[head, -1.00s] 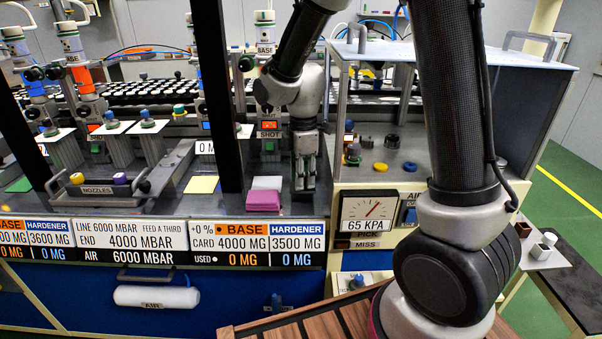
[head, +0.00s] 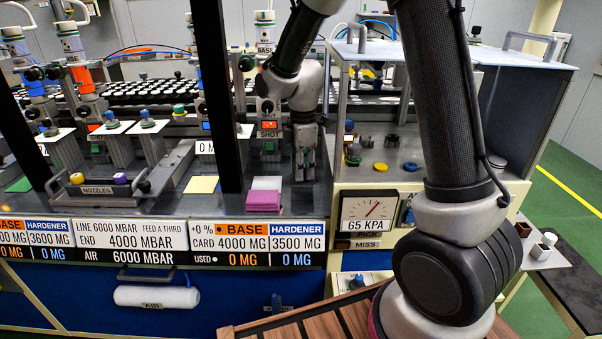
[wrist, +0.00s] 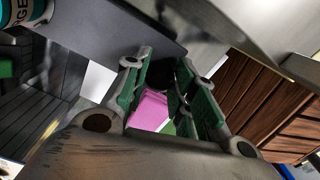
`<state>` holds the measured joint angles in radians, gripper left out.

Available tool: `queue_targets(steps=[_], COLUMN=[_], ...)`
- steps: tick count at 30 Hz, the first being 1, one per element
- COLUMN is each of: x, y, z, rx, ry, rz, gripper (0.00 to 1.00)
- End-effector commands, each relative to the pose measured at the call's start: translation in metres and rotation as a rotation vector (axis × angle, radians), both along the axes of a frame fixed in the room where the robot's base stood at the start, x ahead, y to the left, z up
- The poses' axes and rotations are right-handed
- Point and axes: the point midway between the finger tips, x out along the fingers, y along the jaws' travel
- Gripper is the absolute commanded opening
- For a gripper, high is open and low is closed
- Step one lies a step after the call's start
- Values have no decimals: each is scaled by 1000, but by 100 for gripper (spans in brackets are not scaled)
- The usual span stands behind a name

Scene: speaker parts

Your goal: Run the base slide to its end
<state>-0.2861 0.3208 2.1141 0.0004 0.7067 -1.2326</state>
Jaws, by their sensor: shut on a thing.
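My gripper (head: 304,176) points down over the grey bench, to the right of the shot station. In the wrist view its green-lined fingers (wrist: 178,92) are close around a dark thing (wrist: 184,76) at their tips. It is too small and shadowed to name. The dispenser marked BASE (head: 265,50) stands behind and left of the gripper, above an orange-lit SHOT display (head: 268,125). Another BASE dispenser with an orange band (head: 79,76) stands at the far left. I cannot tell which part is the base slide.
A pink block (head: 263,201) sits just left of my gripper; it also shows in the wrist view (wrist: 150,109). A yellow card (head: 202,184) lies farther left. A dark upright post (head: 217,95) stands left of the station. A roofed cabinet (head: 500,62) stands right.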

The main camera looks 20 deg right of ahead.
Motion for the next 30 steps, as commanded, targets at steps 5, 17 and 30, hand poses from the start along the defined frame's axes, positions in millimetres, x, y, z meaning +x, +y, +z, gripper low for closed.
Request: queue_targets(steps=[5, 17, 30], x=[7, 22, 39], y=[-3, -8, -14], z=[0, 0, 0], rx=[-1, -1, -1], ry=[-1, 0, 0], rz=[-1, -1, -1], gripper=[3, 3, 3])
